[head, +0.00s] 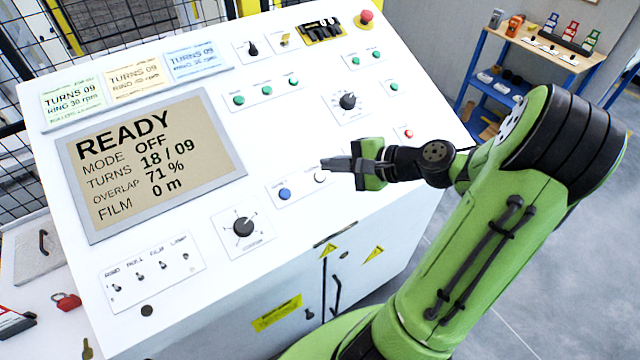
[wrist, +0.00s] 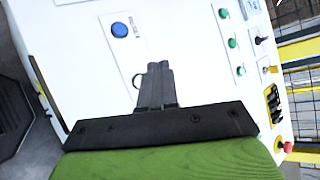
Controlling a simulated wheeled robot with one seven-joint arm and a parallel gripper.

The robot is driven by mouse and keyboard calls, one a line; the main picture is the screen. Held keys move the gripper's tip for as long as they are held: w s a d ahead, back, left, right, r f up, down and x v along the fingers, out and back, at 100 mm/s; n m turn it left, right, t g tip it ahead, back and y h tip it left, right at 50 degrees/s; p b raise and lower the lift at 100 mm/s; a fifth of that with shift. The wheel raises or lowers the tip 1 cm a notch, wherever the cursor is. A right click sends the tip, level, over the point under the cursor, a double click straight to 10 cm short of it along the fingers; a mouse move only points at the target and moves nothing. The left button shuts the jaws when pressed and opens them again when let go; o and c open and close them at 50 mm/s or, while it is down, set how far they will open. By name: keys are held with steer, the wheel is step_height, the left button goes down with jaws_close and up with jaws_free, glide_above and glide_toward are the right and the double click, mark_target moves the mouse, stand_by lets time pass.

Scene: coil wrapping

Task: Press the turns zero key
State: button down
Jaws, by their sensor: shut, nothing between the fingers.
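A small plate on the white console holds a blue key (head: 284,194) and a white key (head: 320,178). Their labels are too small to read, so I cannot tell which is turns zero. The display (head: 92,207) reads READY, MODE OFF, TURNS 18 / 09, OVERLAP 71 %, FILM 0 m. My gripper (head: 324,163) is shut and empty, its tips by the white key in the picture. In the wrist view the shut fingers (wrist: 158,68) partly hide the white key (wrist: 136,80), and the blue key (wrist: 120,30) is clear of them. I cannot tell any contact.
Near the plate are a black knob (head: 243,227), a row of toggle switches (head: 151,271), another knob (head: 348,101) and several green buttons (head: 266,90). A red mushroom button (head: 366,16) is at the console's far corner. A blue shelf (head: 510,75) stands behind at right.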

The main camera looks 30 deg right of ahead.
steer(key=shift+w+f+b, duration=0.3)
steer(key=shift+f+b, duration=0.05)
steer(key=shift+f, duration=0.35)
steer(key=shift+w+f+b, duration=0.3)
steer(key=shift+f+b, duration=0.05)
steer(key=shift+f, duration=0.3)
steer(key=shift+w+f+b, duration=0.3)
steer(key=shift+f+b, duration=0.05)
steer(key=shift+f, duration=0.35)
steer(key=shift+w+f, duration=0.15)
steer(key=shift+f, duration=0.2)
steer(key=shift+w+f, duration=0.15)
steer(key=shift+f, duration=0.25)
stand_by(0.7)
steer(key=shift+r, duration=0.1)
steer(key=shift+s+r+p, duration=0.35)
steer(key=shift+r+p, duration=0.25)
steer(key=shift+r, duration=0.1)
steer(key=r+p, duration=0.1)
steer(key=s+r+p, duration=0.1)
steer(key=r+p, duration=0.1)
steer(key=s+r+p, duration=0.1)
steer(key=shift+r+p, duration=0.3)
